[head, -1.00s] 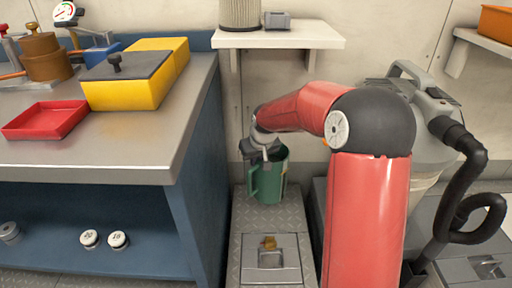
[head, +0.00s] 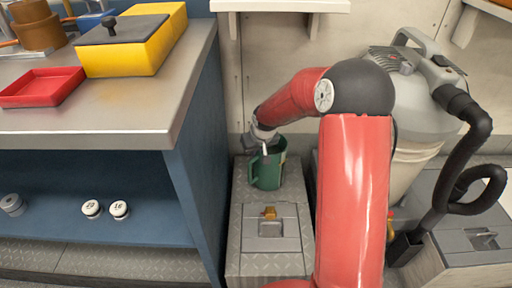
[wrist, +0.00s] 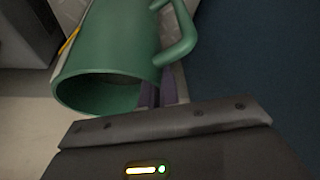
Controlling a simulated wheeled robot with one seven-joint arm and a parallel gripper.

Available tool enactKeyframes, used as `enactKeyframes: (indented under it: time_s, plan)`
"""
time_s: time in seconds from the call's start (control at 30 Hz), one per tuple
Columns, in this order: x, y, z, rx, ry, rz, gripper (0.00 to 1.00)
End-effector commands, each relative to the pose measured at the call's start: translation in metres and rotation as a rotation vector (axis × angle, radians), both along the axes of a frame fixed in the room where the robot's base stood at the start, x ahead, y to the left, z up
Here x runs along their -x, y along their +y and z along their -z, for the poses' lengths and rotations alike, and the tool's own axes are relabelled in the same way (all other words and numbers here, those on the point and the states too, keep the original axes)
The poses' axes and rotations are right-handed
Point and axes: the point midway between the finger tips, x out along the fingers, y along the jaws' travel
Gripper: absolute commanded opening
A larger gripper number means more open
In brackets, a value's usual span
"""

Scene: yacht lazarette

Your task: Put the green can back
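The green can (head: 267,171), an open-topped jug with a side handle, is upright at the back of the grey locker top in the head view. I cannot tell whether its base touches the locker. My gripper (head: 264,148) is at its rim, pointing down. In the wrist view, the can (wrist: 115,50) shows its open mouth towards me and its handle at the upper right. My gripper (wrist: 160,95) seems to be shut on the can's wall beside the handle; its fingertips are mostly hidden.
The locker (head: 240,235) has a brass-latched hatch in front of the can. A blue workbench (head: 195,180) stands close on the left. A wall shelf (head: 280,6) hangs above. A grey vacuum (head: 410,90) with a black hose stands on the right.

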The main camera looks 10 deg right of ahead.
Motion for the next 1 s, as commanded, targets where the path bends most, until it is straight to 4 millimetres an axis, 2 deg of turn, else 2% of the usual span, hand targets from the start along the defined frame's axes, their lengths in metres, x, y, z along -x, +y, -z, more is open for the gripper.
enactKeyframes:
  time_s: [0.2,0.3,0.4,0.67,0.83,1.0]
  plan:
    - [-0.002,0.0,0.0,0.001,-0.008,-0.001,0.0]
    - [0.0,0.0,0.002,0.0,0.0,0.0,0.15]
    - [0.0,0.0,0.002,0.0,0.0,0.0,0.25]
    - [0.0,0.0,0.001,0.0,0.0,0.0,0.25]
    - [0.004,-0.002,-0.015,0.002,-0.003,0.0,0.25]
    - [0.017,-0.005,-0.048,0.002,-0.004,0.002,0.25]
